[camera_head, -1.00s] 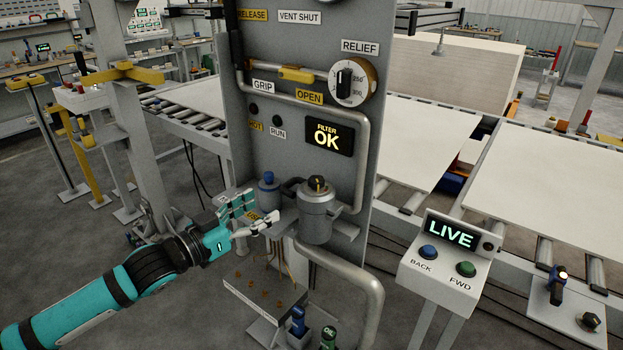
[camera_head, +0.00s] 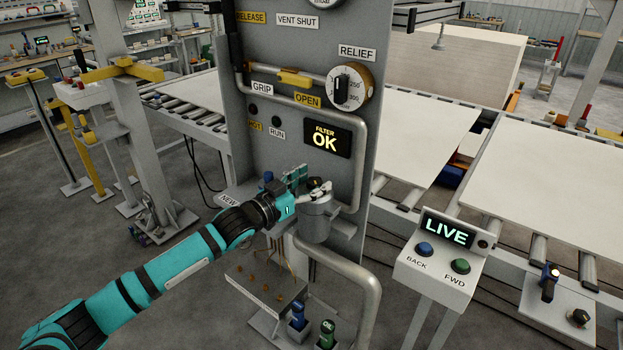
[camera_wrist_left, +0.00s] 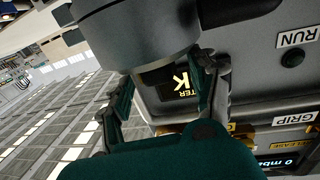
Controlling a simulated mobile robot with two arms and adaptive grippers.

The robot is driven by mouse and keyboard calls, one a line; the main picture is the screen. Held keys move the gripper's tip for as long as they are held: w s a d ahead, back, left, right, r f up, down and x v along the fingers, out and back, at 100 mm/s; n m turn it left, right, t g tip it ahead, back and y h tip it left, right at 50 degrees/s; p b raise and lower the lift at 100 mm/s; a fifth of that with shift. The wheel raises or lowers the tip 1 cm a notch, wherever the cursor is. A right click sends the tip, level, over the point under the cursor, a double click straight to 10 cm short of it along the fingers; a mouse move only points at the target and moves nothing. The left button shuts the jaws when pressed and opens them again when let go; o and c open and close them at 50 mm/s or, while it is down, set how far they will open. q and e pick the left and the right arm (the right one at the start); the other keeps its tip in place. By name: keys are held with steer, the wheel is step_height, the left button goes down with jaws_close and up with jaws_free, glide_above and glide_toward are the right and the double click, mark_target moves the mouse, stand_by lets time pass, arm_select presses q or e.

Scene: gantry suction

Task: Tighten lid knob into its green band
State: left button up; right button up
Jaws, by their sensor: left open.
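The grey filter canister (camera_head: 316,226) stands on the front of the grey panel. Its lid knob (camera_head: 315,182) is a small dark piece on top, partly hidden by my fingers. My left gripper (camera_head: 308,186) is open at the lid, with its fingers beside the knob; I cannot tell whether they touch it. In the left wrist view, the open fingers (camera_wrist_left: 165,92) spread below a large grey round body (camera_wrist_left: 130,40). No green band can be made out at the knob. My right gripper is not in view.
The panel (camera_head: 295,150) carries a lit FILTER OK display (camera_head: 325,137), a relief dial (camera_head: 350,87) and a bent pipe (camera_head: 366,290). A small shelf (camera_head: 262,288) lies below. A LIVE console (camera_head: 445,250) stands to the right.

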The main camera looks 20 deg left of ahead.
arm_select(q)
steer(key=shift+c, duration=0.4)
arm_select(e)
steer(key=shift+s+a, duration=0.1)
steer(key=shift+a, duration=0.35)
arm_select(q)
steer(key=c, duration=1.1)
steer(key=shift+d+r+m+h, duration=0.15)
steer(key=shift+r+m+h, duration=0.05)
steer(key=shift+m+h, duration=0.1)
steer(key=shift+w+m+g+h+p, duration=0.1)
steer(key=shift+m+g+h+p, duration=0.2)
steer(key=shift+g+h+p, duration=0.15)
steer(key=shift+m+g+h, duration=0.25)
steer(key=shift+m+h, duration=0.05)
steer(key=shift+h, duration=0.15)
steer(key=shift+f+m+g+h+p, duration=0.1)
steer(key=shift+m+g+h+p, duration=0.2)
steer(key=shift+h+p, duration=0.1)
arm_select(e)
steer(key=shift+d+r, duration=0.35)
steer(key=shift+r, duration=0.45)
arm_select(q)
steer(key=shift+f, duration=0.1)
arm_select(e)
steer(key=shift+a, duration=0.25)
arm_select(q)
steer(key=shift+a, duration=0.2)
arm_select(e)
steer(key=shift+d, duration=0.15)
